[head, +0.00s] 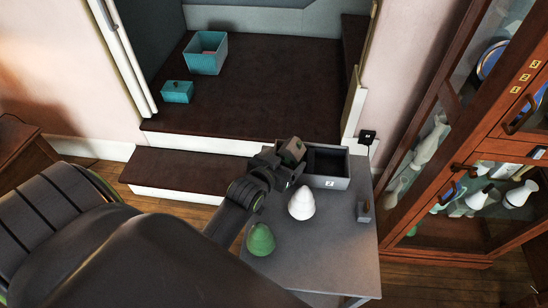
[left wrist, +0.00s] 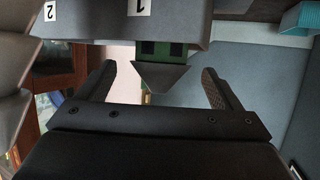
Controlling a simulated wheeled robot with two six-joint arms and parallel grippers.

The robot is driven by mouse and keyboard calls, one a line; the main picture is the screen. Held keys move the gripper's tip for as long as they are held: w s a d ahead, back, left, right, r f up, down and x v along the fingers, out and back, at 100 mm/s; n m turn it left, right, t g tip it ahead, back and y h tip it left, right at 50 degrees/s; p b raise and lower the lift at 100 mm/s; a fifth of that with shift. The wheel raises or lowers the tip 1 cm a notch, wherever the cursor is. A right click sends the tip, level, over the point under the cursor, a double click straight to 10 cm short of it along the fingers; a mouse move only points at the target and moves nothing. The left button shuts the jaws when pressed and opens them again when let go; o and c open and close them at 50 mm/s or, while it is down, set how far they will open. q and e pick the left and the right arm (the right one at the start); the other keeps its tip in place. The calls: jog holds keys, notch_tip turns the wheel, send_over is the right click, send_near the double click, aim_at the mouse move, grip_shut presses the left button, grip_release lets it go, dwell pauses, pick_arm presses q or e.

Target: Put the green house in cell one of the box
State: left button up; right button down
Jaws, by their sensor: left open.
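The green house (left wrist: 148,48) shows in the left wrist view, which sees it upside down, with dark windows and a grey roof. It shows past the rim of the grey box (left wrist: 90,25), behind the wall marked 1. Its lower part is hidden by that wall. My left gripper (left wrist: 158,70) is open, one finger on each side of the roof, with gaps visible. In the head view my left gripper (head: 294,152) is at the left end of the box (head: 328,182), covering cell one. The cell marked 2 looks empty. My right gripper is not in view.
On the grey table (head: 330,250) stand a white rounded cone (head: 302,203), a green one (head: 261,240) and a small grey item (head: 364,211). A glass cabinet (head: 470,180) is at right. Teal boxes (head: 207,55) (head: 177,92) sit on the dark platform behind.

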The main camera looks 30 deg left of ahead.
pick_arm(q)
jog(key=v, duration=0.6)
dwell(0.4)
jog(key=shift+s, duration=0.1)
